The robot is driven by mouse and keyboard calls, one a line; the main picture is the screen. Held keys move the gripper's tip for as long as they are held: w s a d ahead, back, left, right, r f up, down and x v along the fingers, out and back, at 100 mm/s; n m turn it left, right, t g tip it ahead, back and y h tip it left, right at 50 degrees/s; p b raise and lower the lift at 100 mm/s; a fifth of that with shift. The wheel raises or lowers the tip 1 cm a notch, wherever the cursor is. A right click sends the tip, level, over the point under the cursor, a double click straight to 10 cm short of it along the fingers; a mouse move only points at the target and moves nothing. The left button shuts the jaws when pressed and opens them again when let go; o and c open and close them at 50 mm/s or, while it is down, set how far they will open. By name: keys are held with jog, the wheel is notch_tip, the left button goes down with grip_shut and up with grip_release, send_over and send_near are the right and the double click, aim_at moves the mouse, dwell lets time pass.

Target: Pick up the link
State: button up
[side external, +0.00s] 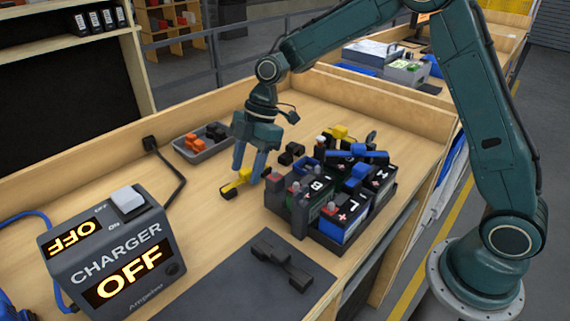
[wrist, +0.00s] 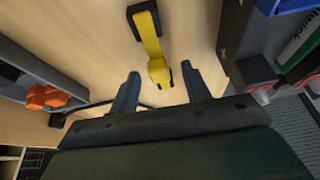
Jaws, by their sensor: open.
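A yellow link (side external: 231,188), dumbbell-shaped with a block at each end, lies on the wooden bench between the grey tray and the batteries. My gripper (side external: 250,170) is open and empty, pointing down close to it. In the wrist view the link (wrist: 150,38) runs away from the gripper (wrist: 160,72), its near block between the two blue fingertips with gaps on both sides. I cannot tell the exact height of the fingertips above the bench. A black link (side external: 281,260) of similar shape lies on the dark mat.
A crate of batteries (side external: 318,238), with a blue and another yellow link on top, stands right of my gripper. A grey tray (side external: 202,151) holds orange and dark links. A charger (side external: 110,251) reading OFF stands front left, its cable on the bench.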

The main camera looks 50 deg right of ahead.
jog(key=shift+x, duration=0.9)
grip_shut()
